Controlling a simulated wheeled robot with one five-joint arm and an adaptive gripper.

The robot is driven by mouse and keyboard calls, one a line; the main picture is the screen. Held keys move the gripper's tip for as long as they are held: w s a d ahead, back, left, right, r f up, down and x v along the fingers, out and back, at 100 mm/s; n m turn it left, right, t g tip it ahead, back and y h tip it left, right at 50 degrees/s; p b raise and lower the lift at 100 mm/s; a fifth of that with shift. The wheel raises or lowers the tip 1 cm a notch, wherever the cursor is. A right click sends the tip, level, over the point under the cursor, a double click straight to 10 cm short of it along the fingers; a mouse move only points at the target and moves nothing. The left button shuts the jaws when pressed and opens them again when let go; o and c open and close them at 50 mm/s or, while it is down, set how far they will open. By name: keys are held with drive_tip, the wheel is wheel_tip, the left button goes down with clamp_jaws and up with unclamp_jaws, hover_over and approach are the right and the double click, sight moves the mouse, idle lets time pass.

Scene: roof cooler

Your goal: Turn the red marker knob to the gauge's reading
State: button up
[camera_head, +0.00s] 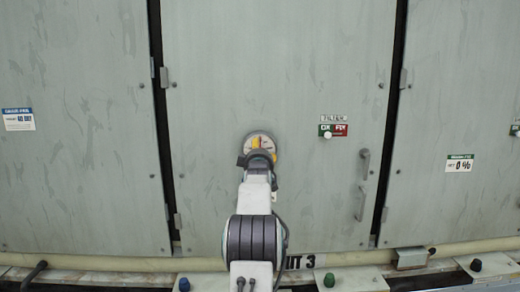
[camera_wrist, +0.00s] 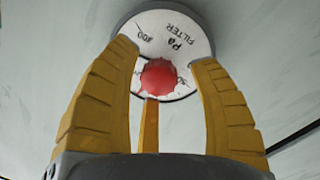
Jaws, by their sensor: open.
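The round white filter gauge (camera_wrist: 168,35) is on the grey panel, with "Pa" and "FILTER" lettering appearing upside down in the wrist view. The red marker knob (camera_wrist: 158,77) sits low on its dial. My gripper (camera_wrist: 164,58) is open, with one yellow finger on each side of the knob and visible gaps to it. A narrow yellow strip rises below the knob; I cannot tell whether it touches it. In the head view the gauge (camera_head: 259,136) is partly behind my gripper (camera_head: 262,147), and the knob is hidden. The gauge's needle and reading cannot be made out.
A door handle (camera_head: 363,185) stands out farther right. A pipe (camera_head: 110,262) and ledge run along the bottom. The panel left of the gauge is clear.

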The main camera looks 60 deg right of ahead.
drive_tip(key=shift+w+d, duration=0.15)
drive_tip(key=shift+d, duration=0.1)
drive_tip(key=shift+c, duration=0.4)
clamp_jaws()
